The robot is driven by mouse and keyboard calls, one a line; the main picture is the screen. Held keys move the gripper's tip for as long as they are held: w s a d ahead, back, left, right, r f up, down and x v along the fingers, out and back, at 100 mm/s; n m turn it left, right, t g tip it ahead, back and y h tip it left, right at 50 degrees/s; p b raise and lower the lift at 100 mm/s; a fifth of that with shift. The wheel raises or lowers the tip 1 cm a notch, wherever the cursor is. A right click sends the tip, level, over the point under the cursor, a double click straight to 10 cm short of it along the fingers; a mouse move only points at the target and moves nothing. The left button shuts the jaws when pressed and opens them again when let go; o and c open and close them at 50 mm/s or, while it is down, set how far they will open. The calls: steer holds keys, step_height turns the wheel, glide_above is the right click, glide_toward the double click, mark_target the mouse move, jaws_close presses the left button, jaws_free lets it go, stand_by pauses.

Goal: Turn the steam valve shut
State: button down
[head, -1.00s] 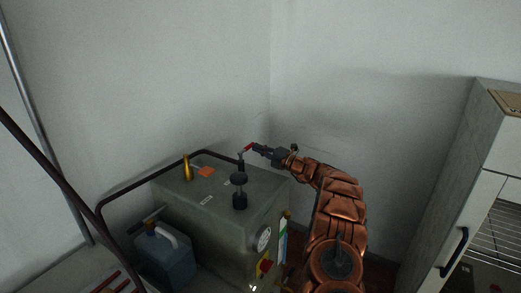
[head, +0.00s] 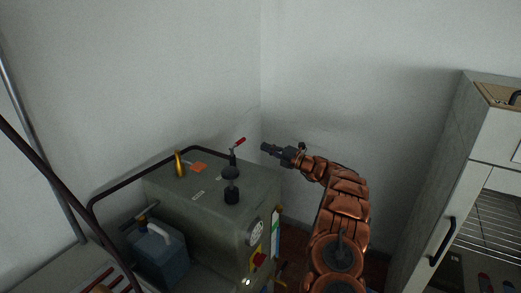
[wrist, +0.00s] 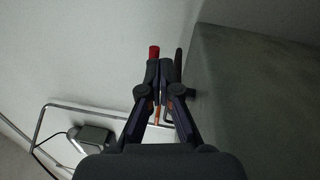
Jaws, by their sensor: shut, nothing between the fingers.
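The steam valve is a short lever with a red grip (head: 238,141) on a dark stem (head: 232,158). It stands on top of a grey-green boiler box (head: 200,215), and the lever slants up and to the right. My gripper (head: 265,147) is shut and empty, to the right of the red grip, with a visible gap between them in the head view. In the wrist view the red grip end (wrist: 154,52) shows just past the shut fingertips of my gripper (wrist: 166,66). The fingers hide most of the lever there.
A black knobbed fitting (head: 231,185), a brass cylinder (head: 180,164) and an orange tag (head: 199,167) are on the box top. A dark rail (head: 140,178) curves round its left and back. A blue-grey jug (head: 158,250) stands left, a cabinet (head: 440,180) right.

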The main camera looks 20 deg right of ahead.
steer(key=d+b, duration=0.1)
steer(key=d, duration=0.5)
steer(key=shift+s+d+f, duration=0.25)
steer(key=shift+s+f, duration=0.05)
steer(key=shift+f, duration=0.1)
